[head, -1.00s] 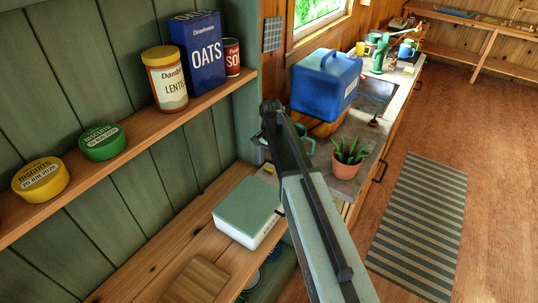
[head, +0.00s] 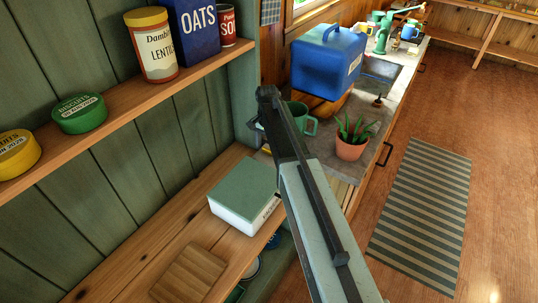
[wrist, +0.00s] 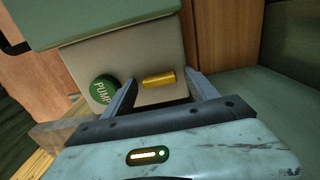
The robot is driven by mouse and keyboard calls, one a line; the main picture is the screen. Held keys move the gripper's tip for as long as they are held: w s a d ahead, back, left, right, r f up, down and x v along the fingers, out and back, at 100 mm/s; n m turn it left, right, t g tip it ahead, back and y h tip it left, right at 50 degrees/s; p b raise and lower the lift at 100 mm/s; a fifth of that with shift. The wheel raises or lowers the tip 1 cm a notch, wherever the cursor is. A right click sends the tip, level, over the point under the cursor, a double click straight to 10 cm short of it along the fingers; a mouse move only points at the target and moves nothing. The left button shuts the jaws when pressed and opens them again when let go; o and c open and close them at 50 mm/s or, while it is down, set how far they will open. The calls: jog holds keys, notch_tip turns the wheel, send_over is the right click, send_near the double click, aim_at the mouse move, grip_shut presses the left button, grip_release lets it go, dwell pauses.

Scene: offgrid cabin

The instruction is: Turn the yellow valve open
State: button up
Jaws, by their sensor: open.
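In the wrist view the yellow valve (wrist: 158,79) is a short bar on the pale front of a box with a green top (wrist: 95,18). My gripper (wrist: 161,80) is open, with one finger on each side of the valve in the picture. I cannot tell whether either finger touches it. A round green knob marked PUMP (wrist: 103,89) is left of the valve, beside the left finger. In the head view my gripper (head: 262,112) is at the far end of my arm, and the valve is not visible there.
A white box with a green lid (head: 243,190) and a wooden board (head: 188,273) lie on the lower shelf. Near my arm are a green mug (head: 303,119), a potted plant (head: 352,148) and a blue container (head: 327,60). Tins stand on the upper shelf. The striped rug (head: 420,205) is clear.

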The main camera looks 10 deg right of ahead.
jog(key=c, duration=1.1)
jog(key=shift+d, duration=0.25)
jog(key=shift+c, duration=1.3)
jog(key=shift+a, duration=0.2)
jog(key=shift+n, duration=0.4)
jog(key=n, duration=0.4)
jog(key=shift+n, duration=0.4)
jog(key=n, duration=0.6)
jog(key=shift+s, duration=0.1)
jog(key=shift+n, duration=0.3)
